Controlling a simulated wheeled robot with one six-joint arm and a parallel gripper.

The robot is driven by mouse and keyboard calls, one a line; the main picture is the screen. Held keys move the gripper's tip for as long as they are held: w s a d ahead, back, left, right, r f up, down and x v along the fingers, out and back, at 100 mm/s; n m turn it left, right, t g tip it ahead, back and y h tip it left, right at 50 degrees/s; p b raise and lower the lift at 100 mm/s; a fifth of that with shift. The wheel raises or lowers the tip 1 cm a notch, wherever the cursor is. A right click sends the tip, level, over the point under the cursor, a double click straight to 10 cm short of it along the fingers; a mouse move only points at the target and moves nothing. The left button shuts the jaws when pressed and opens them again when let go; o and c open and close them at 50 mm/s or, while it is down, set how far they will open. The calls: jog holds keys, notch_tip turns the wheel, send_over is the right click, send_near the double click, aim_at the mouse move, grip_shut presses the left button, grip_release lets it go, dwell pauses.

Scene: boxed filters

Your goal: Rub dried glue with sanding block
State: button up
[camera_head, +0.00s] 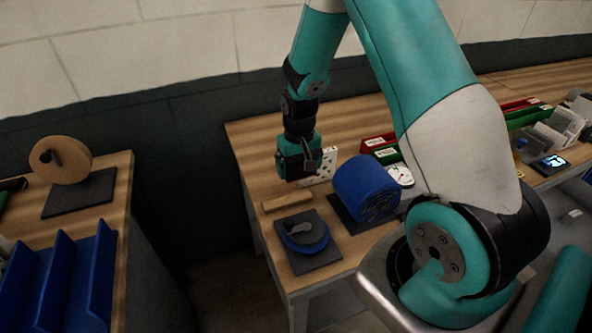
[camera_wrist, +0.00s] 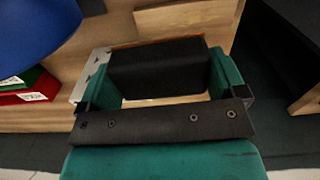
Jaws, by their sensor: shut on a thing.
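My gripper (camera_head: 298,172) hangs over the left end of the wooden bench in the head view. In the wrist view its two teal fingers (camera_wrist: 162,78) are shut on a dark block, which I take to be the sanding block (camera_wrist: 155,66). A thin brown edge shows along the far side of the block. In the head view the block is hard to tell from the dark gripper. I cannot make out the dried glue in either view. Whether the block touches the surface beneath it I cannot tell.
A white plate with holes (camera_head: 326,166) stands close beside my gripper. A blue roll (camera_head: 362,190), a wooden bar (camera_head: 287,202) and a dark pad with a blue ring (camera_head: 304,240) are near. Red and green boxes lie right. Another bench with a blue rack (camera_head: 62,280) is left, across a gap.

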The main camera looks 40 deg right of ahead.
aim_at(266, 205)
jog(key=shift+f+b, duration=2.35)
jog(key=shift+f, duration=0.75)
jog(key=shift+f+b, duration=0.7)
jog(key=shift+f, duration=0.25)
jog(key=shift+a, duration=0.1)
jog(key=shift+w+a+r, duration=0.1)
jog(key=shift+w+a, duration=0.15)
jog(key=shift+a, duration=0.5)
jog(key=shift+w+a, duration=0.2)
jog(key=shift+a, duration=0.5)
jog(key=shift+w+a, duration=0.2)
jog(key=shift+a, duration=0.6)
jog(key=shift+w+a, duration=0.2)
jog(key=shift+a, duration=0.55)
jog(key=shift+w+a+p, duration=0.15)
jog(key=shift+w+a, duration=0.1)
jog(key=shift+a, duration=0.5)
jog(key=shift+w+a+p, duration=0.15)
jog(key=shift+w+a, duration=0.05)
jog(key=shift+a, duration=0.5)
jog(key=shift+a+f, duration=0.1)
jog(key=shift+f, duration=0.15)
